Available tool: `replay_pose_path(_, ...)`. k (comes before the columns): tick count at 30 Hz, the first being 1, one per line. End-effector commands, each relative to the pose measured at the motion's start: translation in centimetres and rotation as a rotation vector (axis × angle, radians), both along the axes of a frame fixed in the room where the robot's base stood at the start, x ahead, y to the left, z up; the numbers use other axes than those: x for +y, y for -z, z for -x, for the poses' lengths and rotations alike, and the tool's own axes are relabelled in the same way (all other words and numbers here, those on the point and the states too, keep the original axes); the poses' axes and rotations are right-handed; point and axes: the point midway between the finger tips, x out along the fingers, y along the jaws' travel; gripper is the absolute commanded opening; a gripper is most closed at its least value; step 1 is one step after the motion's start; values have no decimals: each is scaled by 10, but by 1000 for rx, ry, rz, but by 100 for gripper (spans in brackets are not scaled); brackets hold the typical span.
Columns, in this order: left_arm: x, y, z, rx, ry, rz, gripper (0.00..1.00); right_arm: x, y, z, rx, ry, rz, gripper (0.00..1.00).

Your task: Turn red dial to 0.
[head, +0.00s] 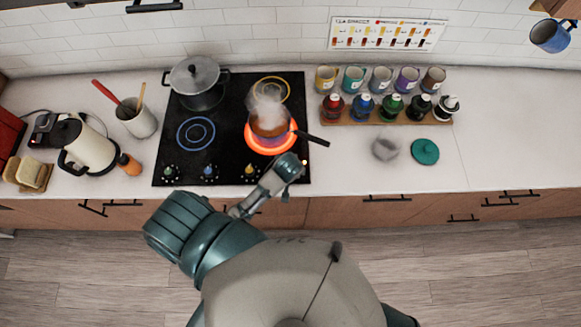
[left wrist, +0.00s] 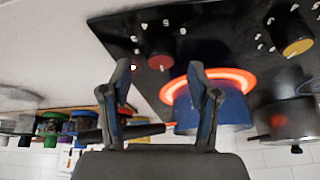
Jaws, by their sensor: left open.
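The red dial (left wrist: 160,62) is on the black cooktop (head: 225,125), near its edge, in the left wrist view. White marks stand around it, but its setting is too small to read. My left gripper (left wrist: 160,80) is open, with its two fingers apart and the dial showing between their tips; no contact is visible. In the head view my left gripper (head: 290,168) is at the cooktop's front right corner and hides the dial. A burner (head: 270,149) glows orange under a steaming blue pot (left wrist: 215,108). My right gripper is out of view.
The pot's dark handle (head: 313,138) points right, close to my left gripper. A grey lidded pot (head: 197,88) stands at the back left. Bottles (head: 393,107) and mugs (head: 381,79) line the back right.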

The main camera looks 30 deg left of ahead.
Motion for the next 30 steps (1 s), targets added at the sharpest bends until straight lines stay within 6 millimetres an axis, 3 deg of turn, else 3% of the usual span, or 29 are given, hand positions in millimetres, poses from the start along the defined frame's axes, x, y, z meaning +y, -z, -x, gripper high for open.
replay_pose_path(6, -9, -47, 16, -4, 1, 3, 61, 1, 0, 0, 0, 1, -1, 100)
replay_pose_path(12, -15, -75, 27, -2, 0, 4, 61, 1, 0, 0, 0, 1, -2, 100)
replay_pose_path(30, -15, -82, 31, 2, 0, 1, 61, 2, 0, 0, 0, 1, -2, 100)
